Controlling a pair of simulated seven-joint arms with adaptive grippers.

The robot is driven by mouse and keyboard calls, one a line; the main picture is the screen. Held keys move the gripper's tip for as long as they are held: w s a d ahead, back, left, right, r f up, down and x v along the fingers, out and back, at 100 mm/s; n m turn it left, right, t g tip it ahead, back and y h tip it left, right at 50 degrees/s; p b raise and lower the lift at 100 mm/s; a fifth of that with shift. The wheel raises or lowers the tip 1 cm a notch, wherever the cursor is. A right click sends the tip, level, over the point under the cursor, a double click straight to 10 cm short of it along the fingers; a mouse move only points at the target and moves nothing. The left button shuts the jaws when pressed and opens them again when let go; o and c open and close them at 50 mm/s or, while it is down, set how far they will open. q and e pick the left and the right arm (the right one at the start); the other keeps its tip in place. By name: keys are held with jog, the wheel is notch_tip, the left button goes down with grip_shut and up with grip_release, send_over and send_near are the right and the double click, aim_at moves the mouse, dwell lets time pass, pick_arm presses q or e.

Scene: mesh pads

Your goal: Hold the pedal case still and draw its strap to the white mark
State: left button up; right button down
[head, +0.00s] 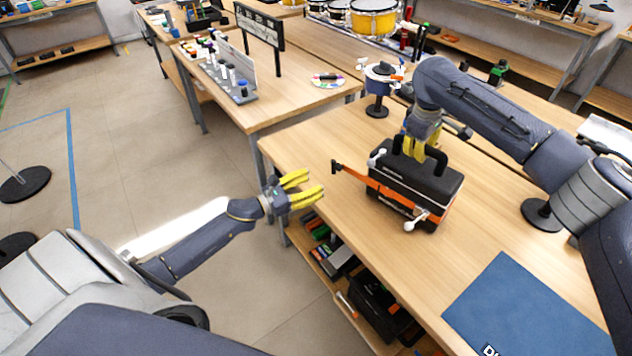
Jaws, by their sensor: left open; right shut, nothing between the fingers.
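The pedal case (440,183) is a black box with a top handle, standing on the wooden table. Its orange strap (383,188) runs along the near face and sticks out past the case's left side, ending in a dark tab (335,167). I cannot make out the white mark for sure; white knobs show on the case. My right gripper (413,152) is shut and empty, over the case top beside the handle; whether it touches is unclear. My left gripper (312,187) is open and empty, left of the strap's end, off the table's left edge.
A blue mat (530,310) lies on the table at the front right. A lower shelf (338,285) with tools is under the table's left edge. The tabletop between strap and mat is clear.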

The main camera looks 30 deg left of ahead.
aim_at(336, 169)
pick_arm(q)
jog(key=shift+s, duration=0.1)
dwell(0.3)
jog(key=shift+n+t+y, duration=0.3)
jog(key=shift+n+y, duration=0.3)
jog(key=x, duration=1)
jog(key=shift+a, duration=0.25)
jog(key=shift+c, duration=0.2)
grip_shut()
jog(key=shift+f, duration=0.1)
